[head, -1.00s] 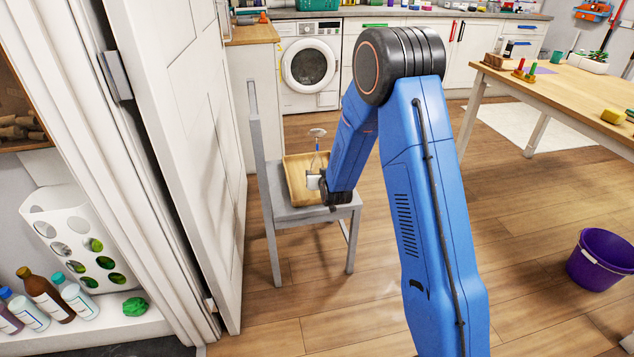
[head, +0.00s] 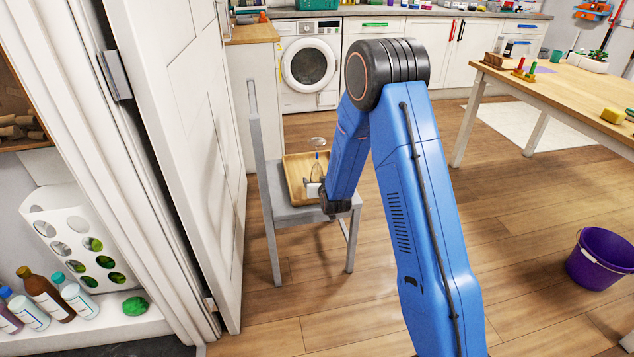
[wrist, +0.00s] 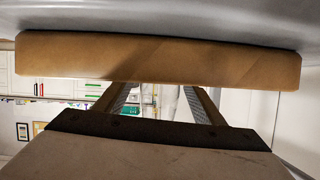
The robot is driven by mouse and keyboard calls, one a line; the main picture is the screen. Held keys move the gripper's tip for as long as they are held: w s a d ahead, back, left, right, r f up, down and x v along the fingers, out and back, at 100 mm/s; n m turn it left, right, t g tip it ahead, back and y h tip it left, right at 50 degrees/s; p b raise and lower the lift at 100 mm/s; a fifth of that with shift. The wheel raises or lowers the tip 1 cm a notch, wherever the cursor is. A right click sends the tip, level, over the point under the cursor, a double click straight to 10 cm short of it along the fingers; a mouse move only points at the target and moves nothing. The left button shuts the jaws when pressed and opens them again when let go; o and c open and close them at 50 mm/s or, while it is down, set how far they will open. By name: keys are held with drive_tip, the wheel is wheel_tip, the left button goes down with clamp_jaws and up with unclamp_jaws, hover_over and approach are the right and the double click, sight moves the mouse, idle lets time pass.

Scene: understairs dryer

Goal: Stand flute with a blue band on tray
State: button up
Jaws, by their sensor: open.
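The flute (head: 317,165) is a small clear glass with a blue band. In the head view it looks roughly upright over the wooden tray (head: 293,178), with a flat disc-like end uppermost. Its lower end is hard to make out, so I cannot tell whether it touches the tray floor. My gripper (head: 315,189) is low at the tray's near right side, open, its jaws at the flute's lower part. In the wrist view the tray's side wall (wrist: 158,58) hides the fingertips. The fingers stand apart, with a pale, unclear shape between them.
The tray lies on a grey chair (head: 283,214), whose backrest rises at its left. A white door stands close on the left. A wooden table (head: 560,88) is to the right and a purple bucket (head: 600,258) stands on the floor. The floor between is clear.

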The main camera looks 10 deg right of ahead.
drive_tip(key=shift+r, duration=0.15)
drive_tip(key=v, duration=1.2)
drive_tip(key=shift+s+d+r, duration=0.1)
drive_tip(key=shift+r, duration=0.35)
drive_tip(key=s+d+r+g, duration=0.3)
drive_tip(key=s+r+g, duration=0.1)
drive_tip(key=s+r, duration=1.05)
drive_tip(key=s+d+r+g, duration=0.1)
drive_tip(key=s+r, duration=0.1)
drive_tip(key=s, duration=0.8)
drive_tip(key=s+d+r+g, duration=0.1)
drive_tip(key=s+r+g, duration=0.1)
drive_tip(key=s, duration=0.8)
drive_tip(key=s+d+r+g, duration=0.1)
drive_tip(key=s+r, duration=0.2)
drive_tip(key=s, duration=0.8)
drive_tip(key=shift+d+n+g, duration=0.3)
drive_tip(key=shift+g, duration=0.1)
